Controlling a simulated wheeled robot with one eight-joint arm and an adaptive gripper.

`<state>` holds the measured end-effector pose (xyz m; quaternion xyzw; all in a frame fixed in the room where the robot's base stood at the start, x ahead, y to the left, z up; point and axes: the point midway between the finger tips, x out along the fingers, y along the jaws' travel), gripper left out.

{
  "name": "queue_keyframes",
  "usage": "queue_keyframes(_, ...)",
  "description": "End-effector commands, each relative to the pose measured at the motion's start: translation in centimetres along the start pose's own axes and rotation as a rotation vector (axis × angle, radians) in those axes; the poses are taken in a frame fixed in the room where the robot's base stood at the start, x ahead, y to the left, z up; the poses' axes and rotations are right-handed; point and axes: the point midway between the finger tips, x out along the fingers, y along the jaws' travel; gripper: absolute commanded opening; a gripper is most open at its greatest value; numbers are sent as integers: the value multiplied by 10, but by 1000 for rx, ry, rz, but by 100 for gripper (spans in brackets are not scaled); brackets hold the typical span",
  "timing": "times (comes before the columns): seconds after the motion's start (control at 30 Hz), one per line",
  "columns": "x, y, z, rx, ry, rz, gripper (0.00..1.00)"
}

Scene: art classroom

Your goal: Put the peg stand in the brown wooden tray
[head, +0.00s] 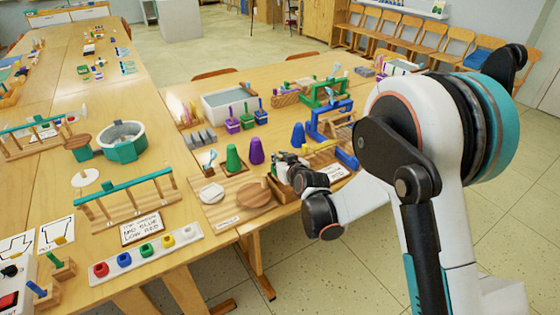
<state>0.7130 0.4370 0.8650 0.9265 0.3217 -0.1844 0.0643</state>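My gripper (283,165) is low over the near edge of the middle table, reaching in from the right. Its fingers are small and partly hidden by my wrist, so I cannot tell whether they are open or hold anything. A brown wooden tray (284,194) shows just below and beside the gripper, partly covered by my wrist. I cannot single out the peg stand for certain. Small wooden blocks with an upright green peg (57,263) and a blue peg (40,291) stand at the lower left, far from the gripper.
Green (233,158) and purple (256,151) cones stand left of the gripper, behind a round wooden disc (250,195). A blue cone (298,135) and a blue frame (345,158) stand behind and right. A grey-white basin (230,101) is farther back. Open floor lies right of the table.

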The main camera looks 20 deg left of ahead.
Motion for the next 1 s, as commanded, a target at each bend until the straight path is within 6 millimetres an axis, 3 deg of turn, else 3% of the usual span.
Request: queue_keyframes(1.0,8,0,18,0,0,0,0)
